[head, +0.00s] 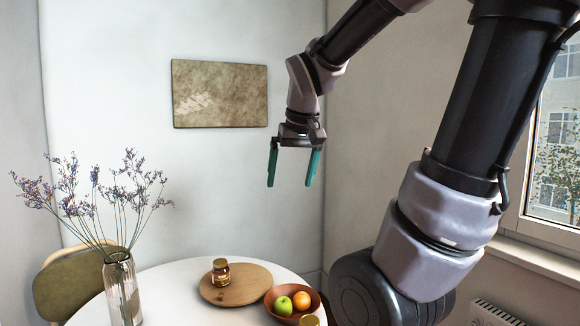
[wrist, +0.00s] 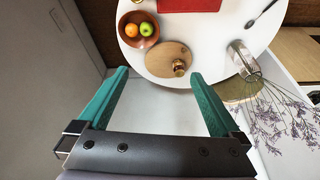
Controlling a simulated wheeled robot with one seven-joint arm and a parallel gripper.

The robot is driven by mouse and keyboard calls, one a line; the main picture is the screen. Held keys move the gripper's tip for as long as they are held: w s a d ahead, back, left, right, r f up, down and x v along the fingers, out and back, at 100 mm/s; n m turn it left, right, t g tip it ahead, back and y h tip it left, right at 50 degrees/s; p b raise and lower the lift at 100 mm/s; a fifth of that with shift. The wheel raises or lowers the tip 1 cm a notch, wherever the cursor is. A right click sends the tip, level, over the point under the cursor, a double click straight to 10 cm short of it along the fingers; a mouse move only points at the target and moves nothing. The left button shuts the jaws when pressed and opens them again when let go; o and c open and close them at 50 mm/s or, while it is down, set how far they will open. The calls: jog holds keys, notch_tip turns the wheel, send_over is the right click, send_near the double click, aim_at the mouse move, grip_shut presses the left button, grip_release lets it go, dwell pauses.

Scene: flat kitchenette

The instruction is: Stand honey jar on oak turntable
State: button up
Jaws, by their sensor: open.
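A small jar (head: 221,272) with a dark amber body and a gold lid stands upright on the round oak turntable (head: 254,283), near its far-left edge; it looks like the honey jar, but its label is too small to read. The jar (wrist: 179,67) and turntable (wrist: 165,57) also show in the wrist view, beyond my fingers. My gripper (head: 294,178) is open and empty, high above and behind the table, well apart from the jar. Its two green fingers also show in the wrist view (wrist: 158,80).
A fruit bowl (head: 272,307) with a green apple and an orange stands right of the turntable. A gold round top (head: 309,320) is cut off at the bottom edge. A glass vase (head: 121,288) with tall dried flowers stands left. A chair (head: 75,280) is behind.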

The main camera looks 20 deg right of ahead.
jog(key=s+a+r+m+t+y, duration=0.2)
jog(key=s+a+r, duration=0.1)
jog(key=s, duration=0.3)
jog(key=shift+r+m+t, duration=0.15)
jog(key=shift+m+t, duration=0.25)
